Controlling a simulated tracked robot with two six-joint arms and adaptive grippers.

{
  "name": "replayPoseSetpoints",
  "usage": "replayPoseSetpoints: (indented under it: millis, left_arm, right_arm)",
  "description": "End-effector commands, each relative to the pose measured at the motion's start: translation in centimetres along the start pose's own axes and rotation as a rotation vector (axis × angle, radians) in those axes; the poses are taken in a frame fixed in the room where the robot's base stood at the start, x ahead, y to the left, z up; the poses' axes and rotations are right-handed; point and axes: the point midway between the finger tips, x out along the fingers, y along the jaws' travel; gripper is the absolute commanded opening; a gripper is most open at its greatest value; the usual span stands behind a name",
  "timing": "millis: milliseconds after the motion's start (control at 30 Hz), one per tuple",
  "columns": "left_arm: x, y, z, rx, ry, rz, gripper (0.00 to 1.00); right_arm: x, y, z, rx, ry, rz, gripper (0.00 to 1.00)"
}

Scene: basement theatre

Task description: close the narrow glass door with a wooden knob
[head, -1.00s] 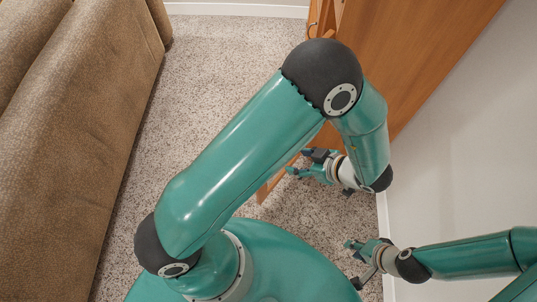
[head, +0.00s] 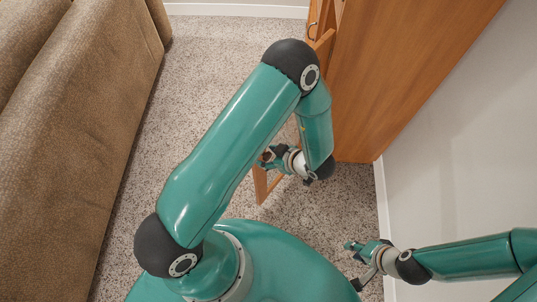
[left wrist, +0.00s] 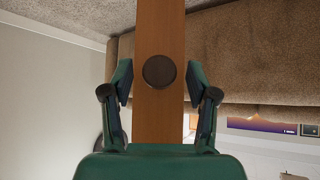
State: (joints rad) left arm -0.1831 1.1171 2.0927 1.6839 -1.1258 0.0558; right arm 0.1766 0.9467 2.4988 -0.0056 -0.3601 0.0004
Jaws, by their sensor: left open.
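The narrow glass door (head: 261,187) stands swung out from the wooden cabinet in the head view, largely hidden behind my left arm. Its wooden frame (left wrist: 159,120) runs upright through the left wrist view, with a dark round knob (left wrist: 159,71) on it. My left gripper (head: 268,158) is open at the door. In the left wrist view its fingers (left wrist: 159,80) stand on either side of the frame and knob, with gaps on both sides. Contact with the door cannot be told. My right gripper (head: 352,264) is open and empty near the wall, apart from the door.
The tall wooden cabinet (head: 400,65) stands at the upper right against a white wall (head: 455,170). A brown sofa (head: 75,140) fills the left side. Speckled carpet (head: 195,85) lies free between the sofa and the door.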

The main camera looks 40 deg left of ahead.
Motion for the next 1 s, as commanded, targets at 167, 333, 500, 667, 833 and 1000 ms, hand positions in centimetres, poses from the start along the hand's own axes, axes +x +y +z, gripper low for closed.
replayPoseSetpoints:
  millis: [167, 333, 500, 667, 833, 1000]
  left_arm:
    - [0.0, 0.01, 0.0, 0.0, 0.0, 0.0, 0.59]
    - [0.0, 0.0, -0.01, 0.0, 0.0, 0.0, 0.34]
    - [0.0, -0.02, -0.02, -0.001, 0.0, -0.001, 0.05]
    - [0.0, -0.05, -0.03, -0.001, 0.0, -0.001, 0.0]
    - [0.06, -0.04, -0.08, 0.002, 0.001, 0.0, 0.0]
    - [0.47, 0.26, -0.43, 0.026, 0.001, 0.024, 0.0]
  right_arm:
    - [0.0, 0.0, 0.0, 0.0, 0.0, 0.0, 0.31]
    - [0.0, 0.0, 0.0, 0.0, 0.0, 0.0, 0.31]
    - [0.0, 0.0, 0.0, 0.0, 0.0, 0.0, 0.31]
    - [-0.01, 0.0, 0.0, 0.0, 0.0, 0.0, 0.31]
    - [0.01, 0.01, 0.0, 0.0, 0.0, 0.0, 0.31]
    - [0.15, 0.06, 0.0, 0.0, 0.0, 0.0, 0.31]
